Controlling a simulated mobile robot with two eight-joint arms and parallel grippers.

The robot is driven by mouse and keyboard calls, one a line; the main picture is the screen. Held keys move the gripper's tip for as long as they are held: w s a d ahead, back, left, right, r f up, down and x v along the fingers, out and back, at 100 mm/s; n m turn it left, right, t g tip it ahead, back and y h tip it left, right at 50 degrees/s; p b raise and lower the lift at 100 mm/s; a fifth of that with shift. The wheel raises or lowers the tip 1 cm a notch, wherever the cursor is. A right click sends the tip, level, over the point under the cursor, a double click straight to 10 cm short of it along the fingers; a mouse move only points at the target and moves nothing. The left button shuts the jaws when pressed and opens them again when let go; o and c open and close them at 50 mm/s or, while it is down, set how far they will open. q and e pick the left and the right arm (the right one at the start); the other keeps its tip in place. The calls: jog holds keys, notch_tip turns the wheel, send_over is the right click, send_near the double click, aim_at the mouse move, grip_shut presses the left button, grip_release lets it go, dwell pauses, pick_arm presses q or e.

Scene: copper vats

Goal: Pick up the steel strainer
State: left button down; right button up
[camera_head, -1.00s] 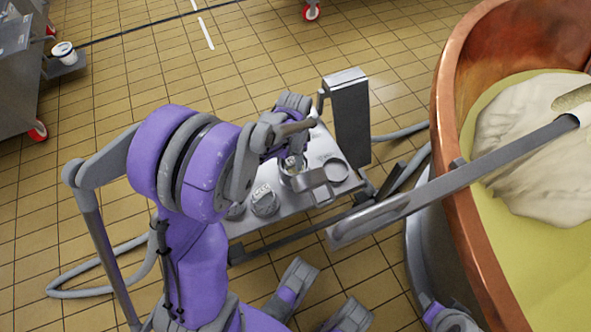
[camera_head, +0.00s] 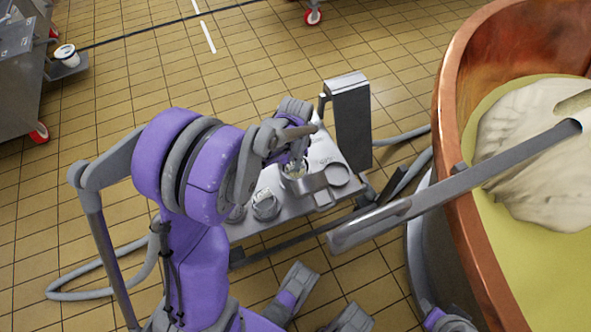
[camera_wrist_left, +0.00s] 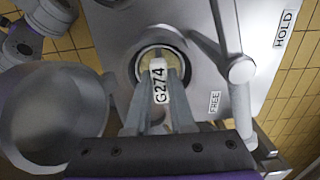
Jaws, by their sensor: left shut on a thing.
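My left gripper (camera_head: 294,166) points down over the small steel table. In the left wrist view its fingers (camera_wrist_left: 158,95) are shut on a piece with a white label reading G274 (camera_wrist_left: 159,80). This piece stands at a dark round ring (camera_wrist_left: 143,60) with a yellowish inside. I cannot tell for sure whether it is part of the steel strainer, as the fingers hide much of it. A large round steel vessel (camera_wrist_left: 45,115) is left of the fingers.
A steel lever (camera_wrist_left: 242,70) and FREE and HOLD labels lie right of the fingers. Cups (camera_head: 266,205) and a round dish (camera_head: 338,174) stand on the table (camera_head: 290,212). A steel box (camera_head: 348,120) rises behind. A steel bar (camera_head: 460,182) crosses the copper vat's rim (camera_head: 447,120).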

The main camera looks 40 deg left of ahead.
pick_arm(q)
notch_tip(320, 180, up, 18)
jog(key=p, duration=0.5)
jog(key=shift+r, duration=0.1)
dwell(0.4)
notch_tip(320, 180, up, 10)
jog(key=p, duration=0.8)
jog(key=shift+r, duration=0.2)
dwell(0.8)
dwell(0.7)
